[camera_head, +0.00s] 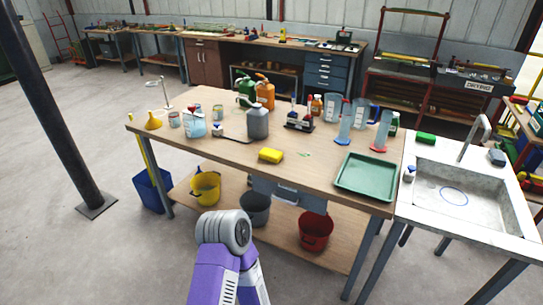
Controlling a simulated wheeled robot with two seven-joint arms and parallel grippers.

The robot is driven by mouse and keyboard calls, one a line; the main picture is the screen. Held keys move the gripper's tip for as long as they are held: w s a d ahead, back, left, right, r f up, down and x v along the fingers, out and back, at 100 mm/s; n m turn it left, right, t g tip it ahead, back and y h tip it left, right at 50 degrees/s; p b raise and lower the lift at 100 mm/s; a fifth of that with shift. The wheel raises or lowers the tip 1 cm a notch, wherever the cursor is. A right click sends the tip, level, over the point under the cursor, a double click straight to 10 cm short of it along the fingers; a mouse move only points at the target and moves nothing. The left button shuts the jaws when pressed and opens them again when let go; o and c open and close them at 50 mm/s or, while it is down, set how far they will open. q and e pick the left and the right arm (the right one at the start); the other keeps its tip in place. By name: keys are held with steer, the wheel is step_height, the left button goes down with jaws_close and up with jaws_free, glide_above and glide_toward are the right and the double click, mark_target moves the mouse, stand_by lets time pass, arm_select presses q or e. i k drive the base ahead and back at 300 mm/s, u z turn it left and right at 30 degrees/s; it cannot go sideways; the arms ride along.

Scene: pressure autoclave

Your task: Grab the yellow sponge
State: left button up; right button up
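The yellow sponge (271,155) lies flat on the wooden workbench (225,155), close to the front edge at mid-width. Nothing touches it or covers it. One of my arm links, purple with a grey joint, rises from the bottom of the view in front of the bench, below the sponge. Neither of my grippers shows in this view.
A grey jug (258,124) stands behind the sponge. Blue and red-based cylinders stand farther back. A sink (465,185) adjoins the bench on the right. Buckets (316,232) stand on the lower shelf.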

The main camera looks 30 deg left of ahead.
mark_target(272, 155)
steer(key=u, duration=0.35)
steer(key=k, duration=1.05)
steer(key=u, duration=1.85)
steer(key=i, duration=2.05)
steer(key=z, duration=0.4)
steer(key=i, duration=1.25)
steer(key=z, duration=1.2)
